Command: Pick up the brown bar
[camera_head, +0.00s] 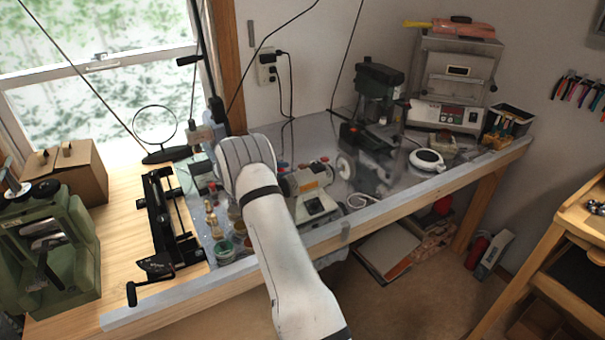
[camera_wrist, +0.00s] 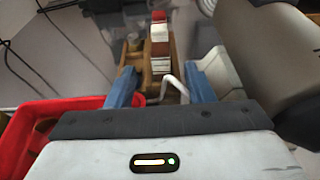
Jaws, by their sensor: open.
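In the wrist view my gripper (camera_wrist: 160,88) has its two blue fingers spread wide, with nothing between their tips. Ahead of the gap is a brown bar-like block (camera_wrist: 160,50) with pale parts above and below it and a dark red end at the top. I cannot tell whether this is one bar or several. It lies in or against a wooden holder (camera_wrist: 126,82), apart from the fingers. In the head view my pale arm hides the gripper and this spot on the bench, and I cannot make out the brown bar there.
A red bin (camera_wrist: 62,112) is close at the left of the wrist view, and a white bent rod (camera_wrist: 173,82) is near the holder. A polishing motor (camera_head: 312,190), drill press (camera_head: 378,95) and kiln (camera_head: 455,75) stand on the metal-topped bench (camera_head: 385,203). Small jars (camera_head: 222,250) are left of my arm.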

